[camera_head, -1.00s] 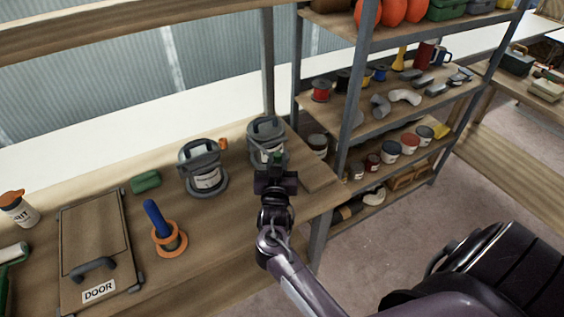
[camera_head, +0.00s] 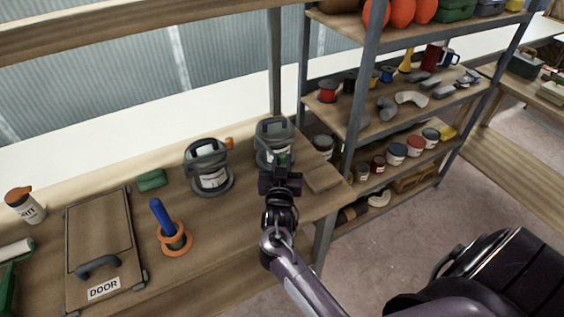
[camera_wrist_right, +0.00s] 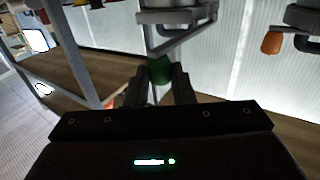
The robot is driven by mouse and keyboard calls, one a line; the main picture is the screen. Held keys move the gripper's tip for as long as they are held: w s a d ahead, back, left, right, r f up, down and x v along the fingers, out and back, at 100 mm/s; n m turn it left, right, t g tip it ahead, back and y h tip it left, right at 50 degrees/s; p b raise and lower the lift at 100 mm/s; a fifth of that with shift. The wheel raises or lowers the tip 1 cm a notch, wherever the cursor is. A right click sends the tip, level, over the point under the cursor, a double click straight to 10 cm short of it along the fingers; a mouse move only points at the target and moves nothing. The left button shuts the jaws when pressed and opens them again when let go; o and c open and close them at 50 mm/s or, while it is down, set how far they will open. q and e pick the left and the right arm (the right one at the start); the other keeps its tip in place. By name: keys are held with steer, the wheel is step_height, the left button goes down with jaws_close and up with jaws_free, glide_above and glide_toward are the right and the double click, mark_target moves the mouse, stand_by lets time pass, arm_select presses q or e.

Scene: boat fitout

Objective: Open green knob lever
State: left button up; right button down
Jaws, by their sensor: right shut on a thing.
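A grey canister-like fitting (camera_head: 274,133) with a pale body stands near the right end of the workbench (camera_head: 225,249). It carries a lever (camera_wrist_right: 187,38) with a green knob (camera_wrist_right: 159,70), seen close up in the right wrist view. The green knob also shows small in the head view (camera_head: 283,158). My right gripper (camera_head: 281,172) is in front of this fitting. In the right wrist view its fingers (camera_wrist_right: 159,82) are shut on the green knob, one on each side. My left gripper is not in view.
A similar fitting (camera_head: 209,168) stands to the left, with a green block (camera_head: 152,180) beside it. An orange ring with a blue handle (camera_head: 173,236) and a panel marked DOOR (camera_head: 98,235) lie further left. A loaded metal shelf (camera_head: 350,150) stands close on the right.

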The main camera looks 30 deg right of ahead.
stand_by(0.3)
steer(key=c, duration=1.3)
jaws_free()
